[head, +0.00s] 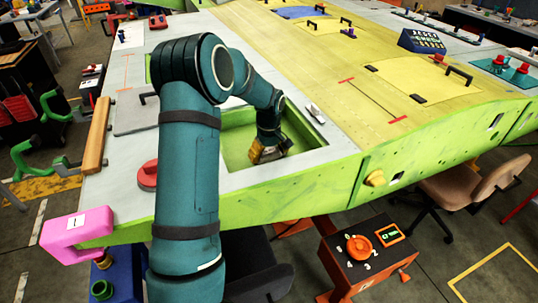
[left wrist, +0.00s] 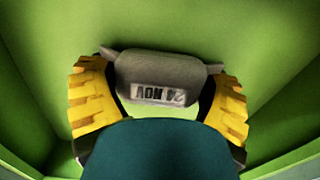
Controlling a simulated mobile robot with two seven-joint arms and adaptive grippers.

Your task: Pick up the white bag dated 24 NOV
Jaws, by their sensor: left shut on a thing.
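The white bag (left wrist: 160,75), greyish in the shade, shows in the left wrist view with a label reading 24 NOV upside down. My left gripper (left wrist: 158,100) has its yellow finger pads on either side of the bag and is shut on it. In the head view my left gripper (head: 268,152) is down inside the green-walled recess (head: 237,150) in the wing; I cannot make out the bag there. I cannot tell whether the bag touches the recess floor. My right gripper is not in view.
Green walls surround the gripper closely. A small pale item (head: 315,112) lies by the recess's right rim. A grey panel with a handle (head: 135,112), a red round knob (head: 148,174) and a pink clamp (head: 75,236) are to the left.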

